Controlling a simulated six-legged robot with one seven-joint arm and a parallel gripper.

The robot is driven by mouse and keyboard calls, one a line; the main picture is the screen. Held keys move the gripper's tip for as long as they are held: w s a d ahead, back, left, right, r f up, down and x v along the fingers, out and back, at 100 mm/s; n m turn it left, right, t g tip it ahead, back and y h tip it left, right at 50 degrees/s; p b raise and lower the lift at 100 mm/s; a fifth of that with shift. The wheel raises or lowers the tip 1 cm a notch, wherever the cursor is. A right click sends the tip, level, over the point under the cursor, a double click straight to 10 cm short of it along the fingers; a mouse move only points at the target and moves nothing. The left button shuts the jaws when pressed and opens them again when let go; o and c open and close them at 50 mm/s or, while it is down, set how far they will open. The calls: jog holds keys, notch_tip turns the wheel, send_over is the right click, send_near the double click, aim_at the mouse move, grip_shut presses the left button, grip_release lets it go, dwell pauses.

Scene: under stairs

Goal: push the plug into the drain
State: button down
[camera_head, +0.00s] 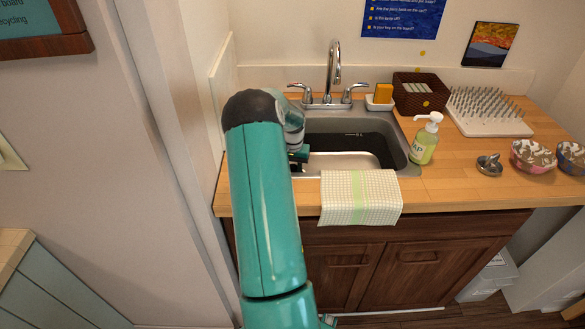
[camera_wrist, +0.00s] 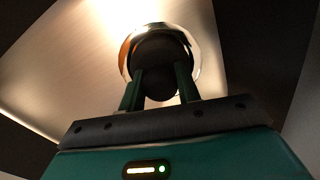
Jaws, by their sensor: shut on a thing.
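In the wrist view, my gripper (camera_wrist: 161,74) is shut on the dark knob of the black round plug (camera_wrist: 160,46). The plug is at the shiny metal ring of the drain (camera_wrist: 126,50), and the ring shows around much of it. I cannot tell how deep the plug sits or whether it touches the ring. In the head view, my arm reaches into the left part of the steel sink (camera_head: 350,160). Only a small part of my gripper (camera_head: 299,157) shows there, and the plug and drain are hidden.
The tap (camera_head: 333,75) stands behind the basin. A checked towel (camera_head: 360,198) hangs over the front edge. A soap bottle (camera_head: 425,142), a small metal item (camera_head: 489,164) and a spiked rack (camera_head: 488,112) stand to the right. A wall is close on the left.

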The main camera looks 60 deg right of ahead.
aim_at(293, 166)
jog(key=shift+f, duration=0.1)
jog(key=shift+c, duration=2.2)
grip_release()
jog(key=shift+r, duration=3)
